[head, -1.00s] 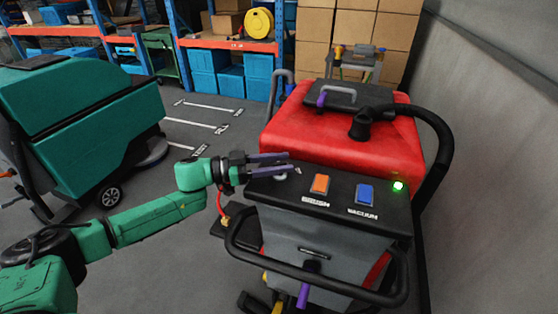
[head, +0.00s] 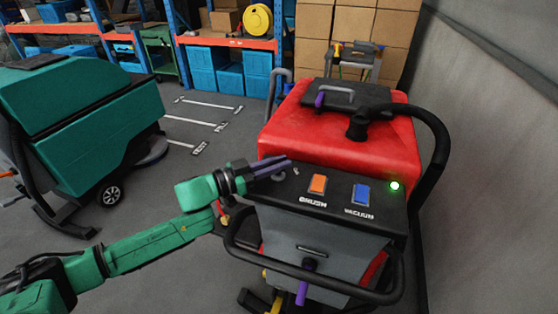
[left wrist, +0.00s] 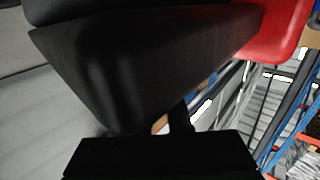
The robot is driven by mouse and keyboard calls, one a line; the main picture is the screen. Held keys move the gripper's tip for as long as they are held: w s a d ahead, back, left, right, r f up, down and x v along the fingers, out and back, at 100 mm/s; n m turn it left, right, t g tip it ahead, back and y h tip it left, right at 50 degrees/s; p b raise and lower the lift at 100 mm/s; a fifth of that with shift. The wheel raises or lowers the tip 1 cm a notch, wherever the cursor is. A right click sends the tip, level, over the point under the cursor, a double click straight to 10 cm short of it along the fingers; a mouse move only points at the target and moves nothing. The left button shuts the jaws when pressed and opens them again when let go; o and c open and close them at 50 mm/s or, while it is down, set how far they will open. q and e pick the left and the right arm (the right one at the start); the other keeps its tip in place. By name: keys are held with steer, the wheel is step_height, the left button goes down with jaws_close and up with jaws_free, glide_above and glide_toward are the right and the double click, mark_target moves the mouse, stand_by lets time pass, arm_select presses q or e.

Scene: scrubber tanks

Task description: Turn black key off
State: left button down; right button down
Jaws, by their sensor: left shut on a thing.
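The scrubber's black control panel (head: 330,204) carries an orange brush switch (head: 317,184), a blue vacuum switch (head: 360,194) and a lit green lamp (head: 394,185). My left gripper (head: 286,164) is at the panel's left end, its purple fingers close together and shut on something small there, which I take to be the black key. The key itself is hidden by the fingers. A grey round collar (head: 279,177) shows just under them. In the left wrist view a dark surface fills the middle, and the key cannot be made out. My right gripper is not in view.
The red tank (head: 340,137) rises behind the panel, with a black hose (head: 440,140) at its right. A black handlebar (head: 300,270) curves in front. A green scrubber (head: 80,110) stands at the left. The floor between the machines is clear.

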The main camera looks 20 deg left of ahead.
arm_select(q)
steer(key=n+t+y, duration=0.3)
steer(key=shift+y, duration=0.3)
steer(key=shift+n+t+y, duration=0.6)
steer(key=shift+n+y, duration=0.3)
steer(key=shift+y, duration=0.2)
steer(key=n+t+y+b, duration=0.1)
steer(key=n+y+b, duration=0.1)
steer(key=y, duration=0.2)
steer(key=shift+f+n+y, duration=0.15)
steer(key=shift+n+y, duration=0.15)
steer(key=shift+n, duration=0.1)
steer(key=shift+n+t+y+b, duration=0.3)
steer(key=shift+n+y+b, duration=0.35)
steer(key=shift+y, duration=0.25)
steer(key=shift+a+r, duration=0.1)
steer(key=shift+r, duration=0.1)
steer(key=c, duration=0.9)
jaws_free()
steer(key=shift+o, duration=0.2)
